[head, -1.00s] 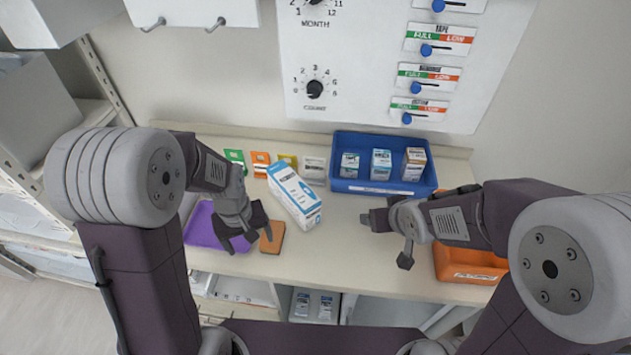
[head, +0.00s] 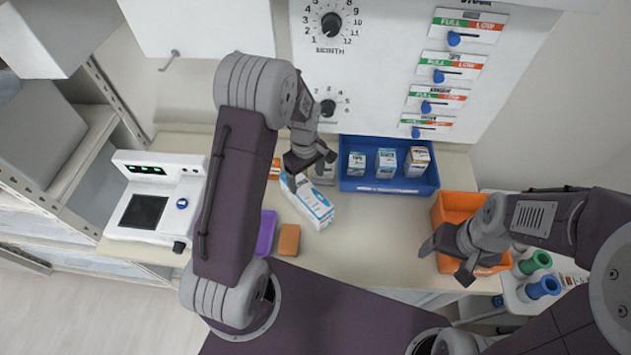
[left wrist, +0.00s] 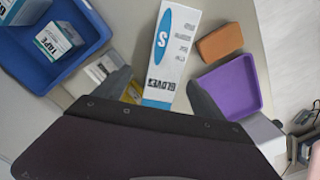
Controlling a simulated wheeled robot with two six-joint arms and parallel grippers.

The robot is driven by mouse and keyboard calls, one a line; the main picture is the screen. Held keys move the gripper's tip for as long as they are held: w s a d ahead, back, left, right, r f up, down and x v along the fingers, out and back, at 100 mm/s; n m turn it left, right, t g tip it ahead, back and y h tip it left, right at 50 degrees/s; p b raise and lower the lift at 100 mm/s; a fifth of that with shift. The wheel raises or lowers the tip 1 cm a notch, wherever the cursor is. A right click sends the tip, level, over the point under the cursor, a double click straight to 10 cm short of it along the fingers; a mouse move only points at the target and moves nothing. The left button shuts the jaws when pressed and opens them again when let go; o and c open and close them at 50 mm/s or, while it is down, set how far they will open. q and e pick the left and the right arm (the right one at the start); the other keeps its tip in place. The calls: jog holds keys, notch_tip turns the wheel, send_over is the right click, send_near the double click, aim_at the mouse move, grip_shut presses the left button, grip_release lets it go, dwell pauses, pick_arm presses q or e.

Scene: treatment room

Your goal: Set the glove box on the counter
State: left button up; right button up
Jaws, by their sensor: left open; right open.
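The glove box (head: 312,207), white and blue, lies on the counter (head: 355,228). In the left wrist view, the glove box (left wrist: 176,48) shows its "GLOVES" lettering and a blue oval with an S. My left gripper (head: 309,162) is open above the far end of the box and hides part of it. In the left wrist view, the box's near end lies between the fingers of my left gripper (left wrist: 160,90) as seen from above. I cannot tell the height gap. My right gripper (head: 447,262) is open and empty in front of the orange bin.
A blue bin (head: 350,184) with several small cartons stands behind the box. An orange bin (head: 445,207) is at the right. A tan block (head: 289,240) and a purple tray (head: 265,233) lie near the box. A white device (head: 155,207) stands left.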

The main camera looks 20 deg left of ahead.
aim_at(307, 189)
pick_arm(q)
jog(key=shift+w, duration=0.2)
jog(key=shift+s+f, duration=0.15)
jog(key=shift+s, duration=0.1)
jog(key=shift+s+d+f+p, duration=0.1)
jog(key=shift+s+f+p, duration=0.2)
jog(key=shift+f, duration=0.2)
jog(key=shift+s+d+f+p, duration=0.1)
jog(key=shift+s+f+p, duration=0.2)
jog(key=shift+f, duration=0.6)
jog(key=shift+w+a+f, duration=0.1)
jog(key=shift+w+f, duration=0.1)
jog(key=shift+w, duration=0.05)
jog(key=shift+w+f+p, duration=0.1)
jog(key=shift+f+p, duration=0.2)
jog(key=shift+f, duration=0.05)
jog(key=f, duration=0.2)
jog(key=f+p, duration=0.1)
jog(key=f, duration=0.1)
jog(key=shift+s+a, duration=0.15)
jog(key=shift+s, duration=0.05)
jog(key=shift+f, duration=0.25)
jog(key=c, duration=0.4)
grip_shut()
pick_arm(e)
jog(key=r, duration=0.2)
jog(key=s+r, duration=0.1)
jog(key=shift+d+r, duration=0.1)
jog(key=shift+r, duration=0.25)
